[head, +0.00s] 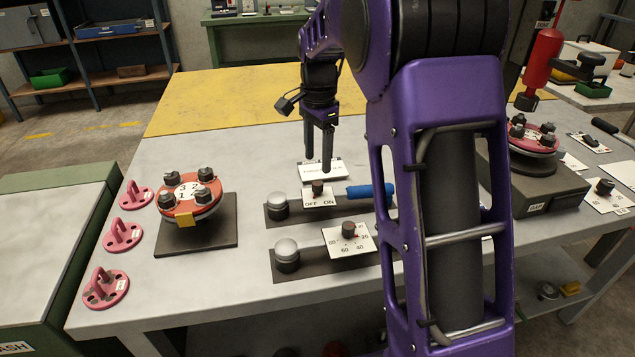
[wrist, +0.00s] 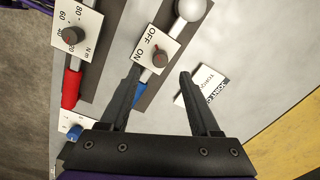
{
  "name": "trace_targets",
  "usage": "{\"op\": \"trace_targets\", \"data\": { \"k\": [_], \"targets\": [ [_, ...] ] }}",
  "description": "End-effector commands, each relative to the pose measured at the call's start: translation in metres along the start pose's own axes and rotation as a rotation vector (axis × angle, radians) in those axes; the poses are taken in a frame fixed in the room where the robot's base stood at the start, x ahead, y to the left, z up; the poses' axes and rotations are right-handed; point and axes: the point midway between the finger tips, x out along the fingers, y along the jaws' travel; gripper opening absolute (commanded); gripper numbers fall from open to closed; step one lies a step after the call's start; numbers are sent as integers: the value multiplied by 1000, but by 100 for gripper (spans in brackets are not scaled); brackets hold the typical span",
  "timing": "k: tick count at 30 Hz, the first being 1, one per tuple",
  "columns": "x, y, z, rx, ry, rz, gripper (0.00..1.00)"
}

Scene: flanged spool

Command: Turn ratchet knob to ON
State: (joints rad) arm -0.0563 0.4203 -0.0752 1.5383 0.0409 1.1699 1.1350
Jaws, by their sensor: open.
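The ratchet knob (head: 318,187) is a small dark knob on a white OFF/ON plate (head: 309,202), beside a round silver head on a dark base. In the wrist view the knob (wrist: 159,58) has a reddish mark on top; which word it points to is too small to tell. My gripper (head: 319,172) is open and points down above the far side of the knob. In the wrist view my gripper (wrist: 161,72) has its fingertips spread apart, the left one over the plate near ON and the right one over bare table.
A second dark knob (head: 349,230) sits on a numbered plate in front. A blue handle (head: 368,190) lies right of the OFF/ON plate. A white label card (head: 322,170) lies behind. A red flanged spool (head: 188,187) and several pink brackets (head: 123,235) stand at left.

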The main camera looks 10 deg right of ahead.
Motion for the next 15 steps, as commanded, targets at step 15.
{"op": "trace_targets", "data": {
  "k": [15],
  "targets": [
    [68, 0, 0, 0, 1, -1, 63]
  ]
}}
